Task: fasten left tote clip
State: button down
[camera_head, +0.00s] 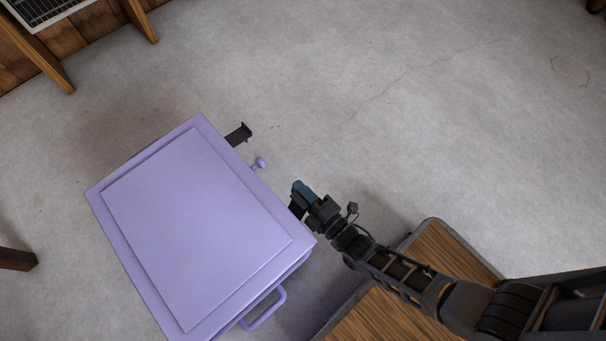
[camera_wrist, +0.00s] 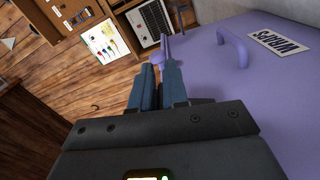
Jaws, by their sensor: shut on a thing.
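The tote is a lilac box with a closed lid (camera_head: 195,220), left of my gripper (camera_head: 300,191) in the head view. My gripper is shut on the left tote clip (camera_head: 296,207), a dark piece at the tote's right-hand side; the jaws hide most of it. A second dark clip (camera_head: 238,134) juts out from the same side, farther up. A lilac knob (camera_head: 259,163) sits between the two. In the wrist view the blue fingers of my gripper (camera_wrist: 158,80) are close together beside the lilac tote wall (camera_wrist: 290,95); the clip between them is hard to make out.
A wooden-topped piece (camera_head: 450,255) lies under my arm. Grey floor (camera_head: 430,110) is open at upper right.

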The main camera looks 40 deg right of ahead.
jog(key=shift+w+a, duration=0.1)
jog(key=shift+a, duration=0.2)
jog(key=c, duration=1.2)
grip_release()
jog(key=shift+d, duration=0.1)
jog(key=shift+s+d, duration=0.1)
jog(key=shift+s, duration=0.4)
jog(key=shift+s+p, duration=0.55)
jog(key=shift+s, duration=2.9)
